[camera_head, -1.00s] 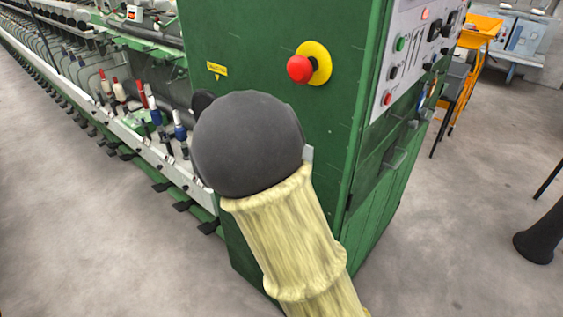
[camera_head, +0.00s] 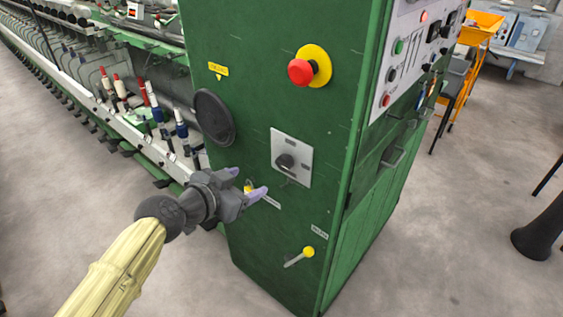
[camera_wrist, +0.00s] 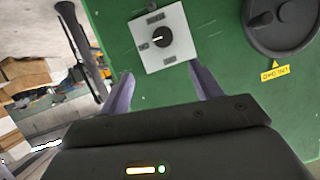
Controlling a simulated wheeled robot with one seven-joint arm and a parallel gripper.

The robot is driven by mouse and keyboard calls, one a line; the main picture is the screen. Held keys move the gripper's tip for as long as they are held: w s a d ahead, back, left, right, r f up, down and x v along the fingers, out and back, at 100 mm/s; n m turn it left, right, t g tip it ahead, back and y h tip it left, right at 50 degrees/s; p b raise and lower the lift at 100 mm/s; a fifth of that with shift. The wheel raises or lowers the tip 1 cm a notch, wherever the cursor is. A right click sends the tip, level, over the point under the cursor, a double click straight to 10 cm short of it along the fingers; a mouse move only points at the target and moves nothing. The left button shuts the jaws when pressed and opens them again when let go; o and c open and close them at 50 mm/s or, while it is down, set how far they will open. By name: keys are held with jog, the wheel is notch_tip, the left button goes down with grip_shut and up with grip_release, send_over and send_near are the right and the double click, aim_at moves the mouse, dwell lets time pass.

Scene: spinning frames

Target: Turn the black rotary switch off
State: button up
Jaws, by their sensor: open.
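The black rotary switch (camera_head: 286,163) sits on a pale square plate (camera_head: 304,151) on the green cabinet's front. In the wrist view the round black knob (camera_wrist: 161,39) has a white pointer mark aimed left, toward a small label on the plate (camera_wrist: 180,20). Other labels lie above and below the knob. My gripper (camera_head: 250,184) is open and empty, left of and below the switch and apart from it. In the wrist view its two purple fingers (camera_wrist: 160,88) stand apart, below the plate in the picture. The label lettering is too small to read surely.
The green cabinet (camera_head: 255,95) also bears a red mushroom button (camera_head: 301,71) on a yellow disc, a black round handwheel (camera_head: 213,117) and a yellow-tipped lever (camera_head: 308,252). Spindles (camera_head: 160,120) line the machine at left.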

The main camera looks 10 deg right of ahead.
aim_at(283, 163)
jog(key=shift+a+r, duration=0.2)
jog(key=shift+r, duration=0.1)
jog(key=p+x, duration=0.2)
jog(key=x, duration=1.5)
jog(key=shift+w+d+p, duration=0.2)
jog(key=shift+w+p, duration=0.05)
jog(key=shift+p, duration=0.1)
jog(key=c, duration=1)
jog(key=shift+o, duration=0.2)
